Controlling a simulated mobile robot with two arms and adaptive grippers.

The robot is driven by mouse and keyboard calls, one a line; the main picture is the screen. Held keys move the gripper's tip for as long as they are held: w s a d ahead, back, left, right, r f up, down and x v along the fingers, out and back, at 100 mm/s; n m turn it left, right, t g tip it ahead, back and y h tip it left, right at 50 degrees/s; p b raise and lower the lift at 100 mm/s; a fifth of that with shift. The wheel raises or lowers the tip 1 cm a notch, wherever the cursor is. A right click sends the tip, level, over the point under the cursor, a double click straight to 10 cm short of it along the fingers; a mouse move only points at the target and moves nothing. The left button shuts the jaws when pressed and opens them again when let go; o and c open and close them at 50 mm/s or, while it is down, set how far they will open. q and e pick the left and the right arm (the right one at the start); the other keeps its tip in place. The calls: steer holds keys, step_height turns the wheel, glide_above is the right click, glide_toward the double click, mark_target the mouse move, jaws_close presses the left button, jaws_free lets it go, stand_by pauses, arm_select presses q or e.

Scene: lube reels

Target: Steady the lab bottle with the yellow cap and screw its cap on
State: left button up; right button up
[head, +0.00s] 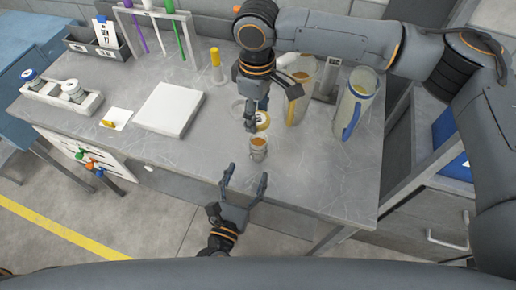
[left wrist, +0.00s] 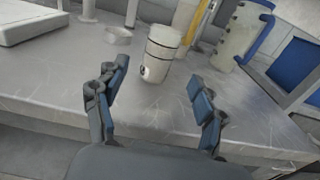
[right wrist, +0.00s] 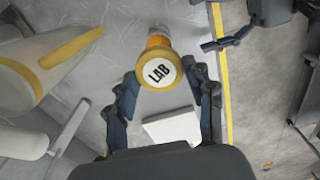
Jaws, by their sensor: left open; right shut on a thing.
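The lab bottle (head: 258,150), small and clear with amber contents, stands upright near the table's front edge. It also shows in the left wrist view (left wrist: 158,62), just beyond my left fingertips. My left gripper (head: 245,180) is open in front of the bottle, apart from it. My right gripper (head: 252,122) is shut on the yellow-rimmed cap (head: 263,121). The bottle is partly hidden behind the cap there. I cannot tell how big the gap between them is.
Two large jugs (head: 299,98) (head: 350,105) stand right of the bottle. A small clear dish (head: 238,106) lies behind it. A white slab (head: 168,109), a small white tile (head: 116,119) and a bottle tray (head: 54,98) are at the left. The front table edge is close.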

mark_target(255, 153)
arm_select(q)
steer(key=x, duration=0.9)
steer(key=shift+w+d+f, duration=0.1)
steer(key=shift+w, duration=0.25)
arm_select(e)
steer(key=shift+w, duration=0.15)
arm_select(q)
steer(key=shift+s, duration=0.1)
steer(key=shift+c, duration=1)
jaws_close()
arm_select(e)
steer(key=shift+f, duration=2.55)
